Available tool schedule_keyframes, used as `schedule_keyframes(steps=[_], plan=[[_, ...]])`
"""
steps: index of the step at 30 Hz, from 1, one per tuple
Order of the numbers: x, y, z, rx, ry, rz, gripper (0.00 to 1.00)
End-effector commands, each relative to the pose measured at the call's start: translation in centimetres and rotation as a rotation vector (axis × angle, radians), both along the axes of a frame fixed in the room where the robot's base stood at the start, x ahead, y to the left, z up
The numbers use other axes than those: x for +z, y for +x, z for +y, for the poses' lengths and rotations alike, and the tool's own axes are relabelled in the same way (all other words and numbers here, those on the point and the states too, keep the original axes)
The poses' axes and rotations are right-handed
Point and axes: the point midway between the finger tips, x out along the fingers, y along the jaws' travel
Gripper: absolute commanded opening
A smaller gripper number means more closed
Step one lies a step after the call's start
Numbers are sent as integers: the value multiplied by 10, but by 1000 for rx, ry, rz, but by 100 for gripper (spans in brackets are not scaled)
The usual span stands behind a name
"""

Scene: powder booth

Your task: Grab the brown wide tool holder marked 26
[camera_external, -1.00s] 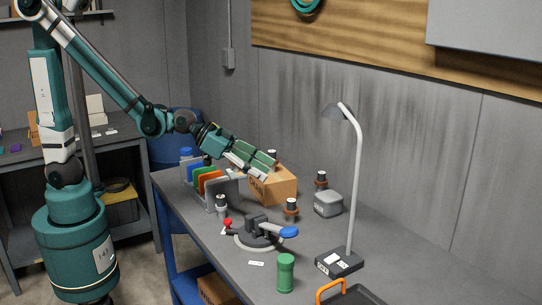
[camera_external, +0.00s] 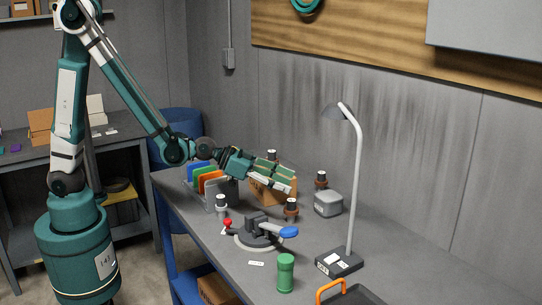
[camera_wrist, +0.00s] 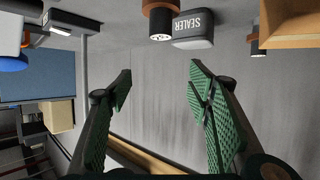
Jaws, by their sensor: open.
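Brown-collared tool holders with dark tops stand on the bench: one (camera_external: 291,211) in front of the cardboard box, one (camera_external: 321,181) behind the grey sealer box, and one (camera_external: 271,155) mostly hidden behind my gripper. No number 26 is legible on any of them. My gripper (camera_external: 284,173) is open and empty, in front of the cardboard box and above the nearest brown holder. In the wrist view my open fingers (camera_wrist: 160,74) have nothing between them. A large brown holder (camera_wrist: 160,14) is at the top, beyond the fingertips, and a second one (camera_wrist: 257,40) is at upper right.
The sealer box (camera_external: 328,203) and cardboard box (camera_external: 268,190) flank the nearest brown holder. A grey-collared holder (camera_external: 221,205), a clamp with blue handle (camera_external: 262,234), a green canister (camera_external: 285,273) and a lamp (camera_external: 340,262) stand nearby. Bench right of the sealer box is clear.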

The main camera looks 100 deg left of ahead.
Motion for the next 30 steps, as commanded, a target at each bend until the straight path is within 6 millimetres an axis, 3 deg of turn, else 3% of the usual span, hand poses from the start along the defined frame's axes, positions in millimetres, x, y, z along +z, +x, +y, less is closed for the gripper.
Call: schedule_keyframes(steps=[8,20,30], plan=[[-5,0,0,0,0,0,51],[-34,0,0,0,0,0,51],[-35,0,0,0,0,0,51]])
